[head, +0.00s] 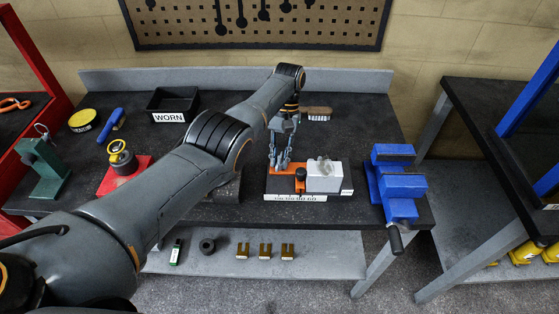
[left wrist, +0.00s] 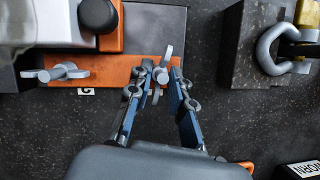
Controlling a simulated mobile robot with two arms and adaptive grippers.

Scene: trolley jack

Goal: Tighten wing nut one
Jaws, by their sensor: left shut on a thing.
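My left gripper (head: 281,160) reaches down onto the left end of an orange fixture plate (head: 282,185) on the bench. In the left wrist view its fingers (left wrist: 163,74) are closed about a grey metal wing nut (left wrist: 167,55), one on each side. The nut's wings point up and down in that picture. A second wing nut (left wrist: 55,73) sits to the left on the same orange plate (left wrist: 110,72), with its wings lying sideways and a small, hard-to-read label below it. My right gripper is in neither view.
The fixture carries a black knob (head: 300,174) and a pale block (head: 324,176). A blue vise (head: 398,183) stands to the right and a wooden brush (head: 316,113) lies behind. A black WORN tray (head: 173,102) is at the back left. A shackle (left wrist: 275,50) stands right of the gripper.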

